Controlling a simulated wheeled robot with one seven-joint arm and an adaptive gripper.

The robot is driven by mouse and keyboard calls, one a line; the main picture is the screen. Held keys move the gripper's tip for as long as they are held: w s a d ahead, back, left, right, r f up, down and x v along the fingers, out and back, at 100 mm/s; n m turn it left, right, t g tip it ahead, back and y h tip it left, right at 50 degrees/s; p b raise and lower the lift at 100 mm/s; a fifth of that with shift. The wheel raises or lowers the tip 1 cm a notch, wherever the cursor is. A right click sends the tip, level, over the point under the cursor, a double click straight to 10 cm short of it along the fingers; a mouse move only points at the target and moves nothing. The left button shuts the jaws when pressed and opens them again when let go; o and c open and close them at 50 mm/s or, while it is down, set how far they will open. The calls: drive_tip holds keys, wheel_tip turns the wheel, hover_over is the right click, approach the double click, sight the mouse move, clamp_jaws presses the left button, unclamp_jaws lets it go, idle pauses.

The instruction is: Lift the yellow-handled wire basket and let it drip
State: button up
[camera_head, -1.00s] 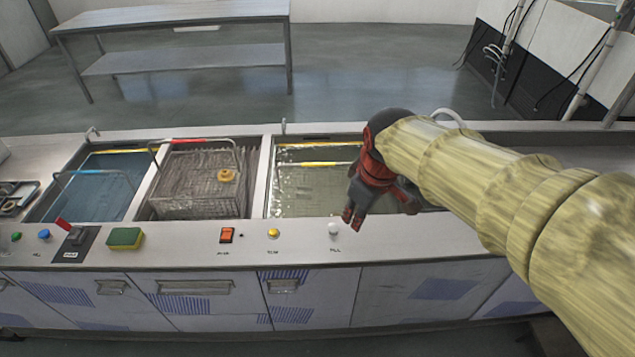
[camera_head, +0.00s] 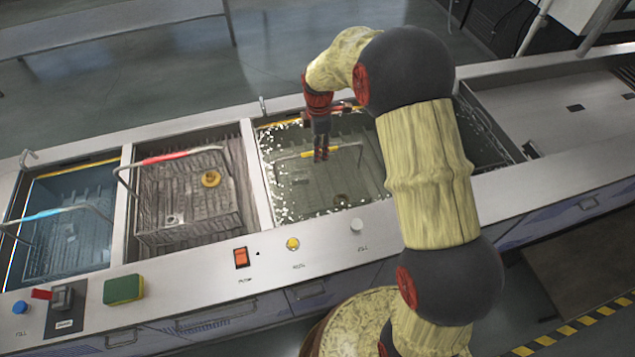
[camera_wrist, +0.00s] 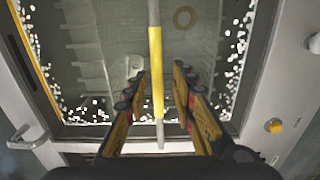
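The yellow-handled wire basket sits under water in the third tank (camera_head: 268,190). Its yellow handle grip (camera_head: 308,153) stands above the water on a thin wire bail. My gripper (camera_head: 320,156) points down at this handle. In the wrist view the yellow grip (camera_wrist: 156,75) runs lengthwise between the two spread fingers of my gripper (camera_wrist: 160,82), with a gap on each side. How deep the handle lies between the fingers is hard to tell. The basket's mesh is dim through the water, and a round ring-like thing (camera_wrist: 185,17) shows below.
A red-handled basket (camera_head: 165,157) stands in the middle tank, holding a brass ring (camera_head: 211,179). A blue-handled basket (camera_head: 48,214) is in the left tank. A sponge (camera_head: 123,289), a switch (camera_head: 241,257) and knobs line the front edge. A bare steel surface (camera_head: 560,115) lies right.

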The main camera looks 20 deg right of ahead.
wheel_tip(320, 180, down, 6)
drive_tip(key=shift+w+d+r+b, duration=0.1)
drive_tip(key=shift+w+d+b, duration=0.05)
drive_tip(key=shift+b, duration=0.65)
drive_tip(key=shift+c, duration=1.2)
drive_tip(key=c, duration=0.4)
clamp_jaws()
drive_tip(key=shift+w, duration=0.1)
